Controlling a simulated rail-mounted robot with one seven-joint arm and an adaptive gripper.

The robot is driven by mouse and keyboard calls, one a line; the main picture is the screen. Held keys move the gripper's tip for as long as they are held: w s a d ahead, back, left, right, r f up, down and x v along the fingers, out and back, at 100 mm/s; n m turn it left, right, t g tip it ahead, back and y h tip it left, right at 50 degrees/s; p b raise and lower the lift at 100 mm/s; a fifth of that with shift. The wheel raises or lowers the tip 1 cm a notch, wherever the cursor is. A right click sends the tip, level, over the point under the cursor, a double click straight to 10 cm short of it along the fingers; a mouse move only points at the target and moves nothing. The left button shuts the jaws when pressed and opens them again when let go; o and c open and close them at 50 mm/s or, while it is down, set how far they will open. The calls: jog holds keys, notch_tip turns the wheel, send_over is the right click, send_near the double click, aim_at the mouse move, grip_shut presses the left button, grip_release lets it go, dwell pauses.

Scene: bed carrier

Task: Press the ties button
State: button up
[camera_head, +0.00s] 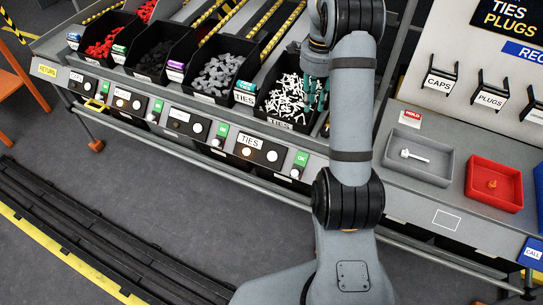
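The ties panel (262,144) is a black plate labelled TIES on the front rail of the bench. It carries two round buttons: a warm-lit one on the left (246,152) and a white one on the right (272,156). A green OK tag (301,159) stands just right of the panel. My gripper (317,98), with teal fingers, is over the right side of the black bin of white ties (284,119), above and right of the panel. My arm partly hides it, and its opening is unclear. I see nothing held in it.
Bins of red parts (122,60) and grey parts (205,92) stand left of the ties bin, with similar panels below. At right are a grey tray (440,178) holding a white part and a red tray (477,205). Dark floor rails (90,235) run in front.

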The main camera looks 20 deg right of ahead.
jog(key=shift+c, duration=1.4)
